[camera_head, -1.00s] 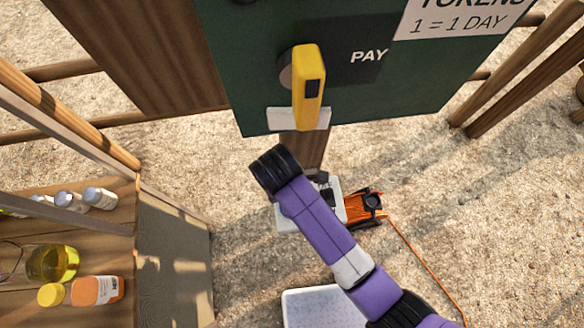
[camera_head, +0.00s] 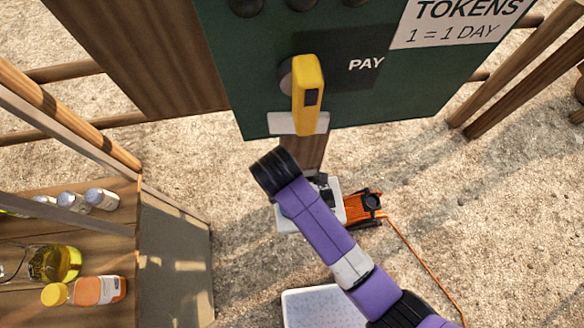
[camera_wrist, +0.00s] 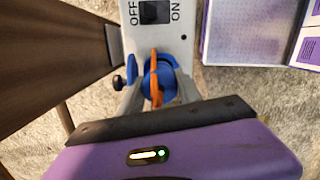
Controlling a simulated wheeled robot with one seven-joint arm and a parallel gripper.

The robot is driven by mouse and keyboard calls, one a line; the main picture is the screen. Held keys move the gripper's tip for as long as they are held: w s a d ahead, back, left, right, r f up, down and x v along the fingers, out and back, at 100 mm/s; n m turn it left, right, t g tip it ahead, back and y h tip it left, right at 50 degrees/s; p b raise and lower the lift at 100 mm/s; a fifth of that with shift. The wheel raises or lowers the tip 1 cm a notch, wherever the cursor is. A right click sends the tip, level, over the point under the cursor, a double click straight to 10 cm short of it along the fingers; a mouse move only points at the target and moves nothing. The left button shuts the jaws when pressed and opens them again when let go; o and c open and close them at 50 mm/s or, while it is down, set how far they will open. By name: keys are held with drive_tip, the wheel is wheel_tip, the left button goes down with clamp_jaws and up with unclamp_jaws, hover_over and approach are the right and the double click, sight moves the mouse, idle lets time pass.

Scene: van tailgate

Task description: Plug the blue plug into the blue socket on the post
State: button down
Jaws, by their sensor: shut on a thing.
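In the wrist view, my gripper (camera_wrist: 157,88) is shut on the blue plug (camera_wrist: 167,86), with one grey finger on each side. An orange strip, which looks like its cable, crosses in front of the plug. Blue also shows beyond the fingers, against the white box on the post (camera_wrist: 160,38). I cannot tell there where plug ends and socket begins, or whether the plug is seated. The box has a black OFF/ON switch (camera_wrist: 155,12). In the head view the box (camera_head: 292,220) is partly behind my purple arm, and my gripper is hidden.
A green pay panel (camera_head: 420,85) with a yellow handle (camera_head: 308,85) stands above the box. An orange cable reel (camera_head: 364,208) is on the gravel to the right, its cable trailing forward. A wooden shelf with bottles (camera_head: 85,290) is at left.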

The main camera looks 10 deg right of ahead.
drive_tip(key=shift+f, duration=0.3)
drive_tip(key=shift+s+f+b, duration=0.2)
drive_tip(key=shift+f+b, duration=0.1)
drive_tip(key=shift+f, duration=0.4)
drive_tip(key=shift+s+f+b, duration=0.2)
drive_tip(key=shift+f+b, duration=0.1)
drive_tip(key=shift+f, duration=0.6)
drive_tip(key=shift+w+a+f, duration=0.1)
drive_tip(key=shift+w+f, duration=0.15)
drive_tip(key=shift+w, duration=0.05)
drive_tip(key=c, duration=0.7)
unclamp_jaws()
drive_tip(key=shift+r, duration=0.3)
drive_tip(key=shift+c, duration=0.2)
drive_tip(key=shift+r, duration=0.15)
drive_tip(key=shift+w, duration=0.1)
